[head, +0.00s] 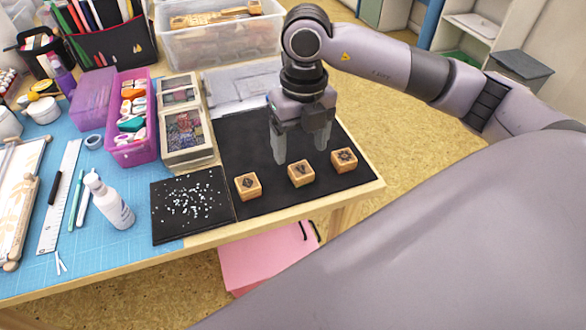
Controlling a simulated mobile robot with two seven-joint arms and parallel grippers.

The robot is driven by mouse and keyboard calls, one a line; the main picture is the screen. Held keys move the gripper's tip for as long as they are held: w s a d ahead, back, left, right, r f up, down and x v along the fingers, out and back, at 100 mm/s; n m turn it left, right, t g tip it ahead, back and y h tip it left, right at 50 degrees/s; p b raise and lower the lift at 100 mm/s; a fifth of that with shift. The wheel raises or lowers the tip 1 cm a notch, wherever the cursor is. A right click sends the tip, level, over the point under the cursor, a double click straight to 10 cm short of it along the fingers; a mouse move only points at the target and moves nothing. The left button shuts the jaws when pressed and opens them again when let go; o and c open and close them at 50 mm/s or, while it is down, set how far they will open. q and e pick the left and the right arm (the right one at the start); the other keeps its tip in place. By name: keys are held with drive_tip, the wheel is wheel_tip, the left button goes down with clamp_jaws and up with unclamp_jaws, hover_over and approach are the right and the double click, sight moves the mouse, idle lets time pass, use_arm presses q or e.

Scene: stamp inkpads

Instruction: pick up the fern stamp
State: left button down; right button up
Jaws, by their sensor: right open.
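Three small wooden block stamps stand in a row on a black mat (240,150). The left stamp (248,186) has a dark, compact motif on top. The middle stamp (301,173) has a dark branching mark. The right stamp (343,160) has a round, flower-like mark. The motifs are too small to tell surely which is the fern; the middle one looks most like it. My right gripper (300,152) points down with its fingers apart and empty, just behind and above the middle stamp. My left gripper is out of view.
A black sheet with pale flecks (165,215) lies left of the mat. Stamp-pad boxes (187,165), a purple bin (151,152) and a white bottle (118,208) stand further left. A clear crate (183,50) is behind. The table's front edge is close to the stamps.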

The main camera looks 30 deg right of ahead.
sight(301, 169)
drive_tip(key=shift+w+d, duration=0.2)
drive_tip(key=shift+d, duration=0.2)
wheel_tip(301, 169, down, 7)
drive_tip(key=shift+w+r, duration=0.1)
drive_tip(key=c, duration=1.1)
